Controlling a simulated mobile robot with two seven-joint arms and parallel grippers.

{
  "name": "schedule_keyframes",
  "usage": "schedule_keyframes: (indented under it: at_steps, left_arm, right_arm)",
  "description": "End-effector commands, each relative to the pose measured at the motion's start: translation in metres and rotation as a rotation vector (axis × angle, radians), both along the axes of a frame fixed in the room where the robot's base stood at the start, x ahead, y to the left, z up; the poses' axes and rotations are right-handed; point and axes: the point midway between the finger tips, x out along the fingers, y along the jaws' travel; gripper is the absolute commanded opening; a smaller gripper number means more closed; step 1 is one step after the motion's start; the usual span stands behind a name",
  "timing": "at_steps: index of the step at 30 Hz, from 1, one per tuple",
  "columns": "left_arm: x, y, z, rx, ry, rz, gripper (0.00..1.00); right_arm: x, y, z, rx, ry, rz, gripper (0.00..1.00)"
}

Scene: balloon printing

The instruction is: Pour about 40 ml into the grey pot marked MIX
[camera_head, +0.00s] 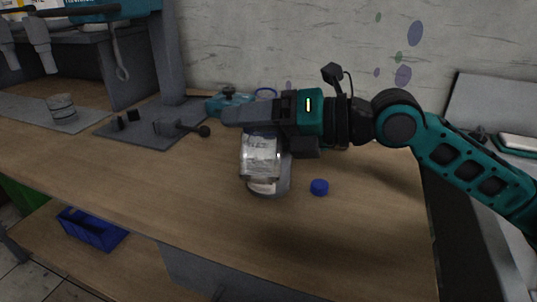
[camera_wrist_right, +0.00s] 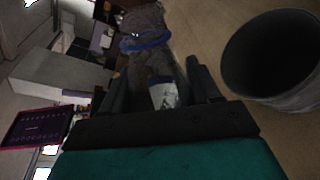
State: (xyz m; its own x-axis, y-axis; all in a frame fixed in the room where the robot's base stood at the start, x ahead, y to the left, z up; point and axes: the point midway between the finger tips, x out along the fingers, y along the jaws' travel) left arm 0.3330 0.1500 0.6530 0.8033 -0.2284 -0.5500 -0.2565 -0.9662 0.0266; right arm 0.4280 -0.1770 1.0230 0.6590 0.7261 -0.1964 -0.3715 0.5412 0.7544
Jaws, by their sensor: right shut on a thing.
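My right gripper (camera_head: 232,116) reaches in from the right above the bench and is shut on a clear bottle with a white label (camera_head: 261,148). The label also shows between the fingers in the right wrist view (camera_wrist_right: 163,96). The grey pot (camera_head: 284,174) stands on the bench below and partly behind the bottle in the head view. In the right wrist view the pot (camera_wrist_right: 268,62) is at the right, with a dark interior. Its marking cannot be read. I cannot tell whether liquid is flowing. My left gripper is not in view.
A blue cap (camera_head: 319,187) lies right of the pot. A blue ring (camera_head: 265,92) shows behind the gripper. The bench front is clear. A blue bin (camera_head: 92,230) sits below.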

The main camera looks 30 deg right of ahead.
Motion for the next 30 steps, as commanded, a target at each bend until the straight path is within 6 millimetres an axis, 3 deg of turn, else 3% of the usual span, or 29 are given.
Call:
schedule_keyframes:
  at_steps: [1,5,13,19,30]
  left_arm:
    - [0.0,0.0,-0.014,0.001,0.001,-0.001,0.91]
    - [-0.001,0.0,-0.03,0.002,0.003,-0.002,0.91]
    - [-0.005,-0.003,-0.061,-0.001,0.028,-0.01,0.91]
    - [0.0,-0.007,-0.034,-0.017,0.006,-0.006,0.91]
    - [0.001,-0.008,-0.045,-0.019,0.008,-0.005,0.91]
  right_arm:
    - [0.002,-0.001,-0.007,-0.016,-0.027,-0.002,0.27]
    - [0.007,-0.004,-0.012,-0.06,-0.093,-0.004,0.27]
    - [0.002,-0.001,-0.002,-0.271,-0.413,-0.002,0.27]
    - [-0.002,0.002,0.026,-0.4,-0.611,-0.004,0.27]
    - [-0.001,0.001,0.021,-0.491,-0.744,-0.015,0.27]
